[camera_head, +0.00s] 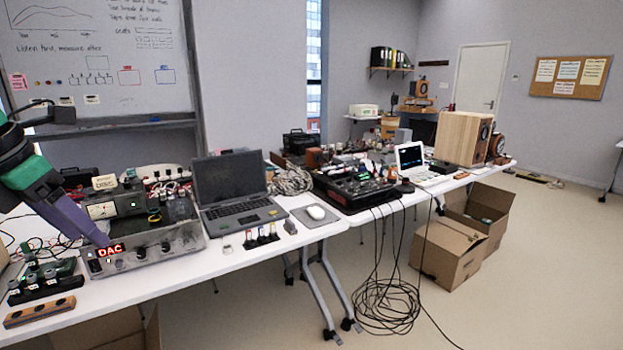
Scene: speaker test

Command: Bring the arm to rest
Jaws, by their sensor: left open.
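My left arm comes in from the left edge with dark and green parts. My left gripper (97,234) is purple and points down and to the right, its tip in front of or near the silver box with the red "DAC" label (160,248). The gap between its fingers is hard to make out, and I see nothing held in it. I cannot tell whether the tip touches the box. My right gripper is not in view.
The white table (215,272) holds an open laptop (232,180), a mouse (316,212), a black mixer (350,185) and a wooden speaker (460,138). Cables (385,305) hang to the floor beside cardboard boxes (440,252).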

